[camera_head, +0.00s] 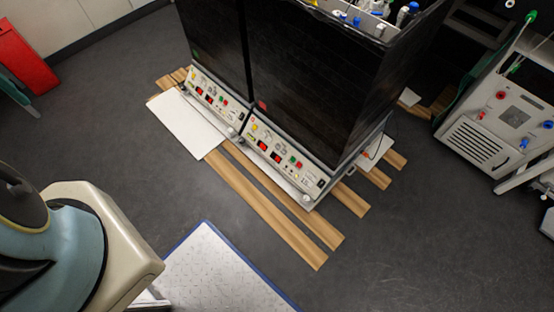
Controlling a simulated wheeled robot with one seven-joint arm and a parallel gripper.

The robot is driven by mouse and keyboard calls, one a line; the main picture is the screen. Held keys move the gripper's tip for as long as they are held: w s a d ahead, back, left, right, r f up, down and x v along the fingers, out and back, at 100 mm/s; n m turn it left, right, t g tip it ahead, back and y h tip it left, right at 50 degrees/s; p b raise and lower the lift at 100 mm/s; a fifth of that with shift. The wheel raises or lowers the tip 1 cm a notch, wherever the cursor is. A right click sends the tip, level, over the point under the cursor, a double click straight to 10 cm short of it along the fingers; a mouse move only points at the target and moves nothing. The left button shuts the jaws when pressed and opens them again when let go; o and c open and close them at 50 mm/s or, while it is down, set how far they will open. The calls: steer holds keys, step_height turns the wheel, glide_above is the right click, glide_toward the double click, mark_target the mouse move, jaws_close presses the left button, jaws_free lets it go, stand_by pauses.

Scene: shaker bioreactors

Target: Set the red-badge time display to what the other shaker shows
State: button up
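Two black box shakers stand side by side in the camera_head view. The right shaker (315,75) has a small red badge (262,105) low on its front, above its control panel (284,160). That panel has red lit displays (262,145), a yellow knob and green and red buttons. The left shaker (215,35) has a small green badge (195,51) and a similar panel (213,97) with red lit displays. The digits on both panels are too small to read. Part of my arm shows at the lower left, apart from the panels. My gripper is not in view.
Wooden slats (275,205) and white sheets (187,123) lie under and before the shakers. A blue-edged white platform (212,270) is at the bottom. A white machine (500,115) stands right, a red box (25,60) far left. Dark floor between is clear.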

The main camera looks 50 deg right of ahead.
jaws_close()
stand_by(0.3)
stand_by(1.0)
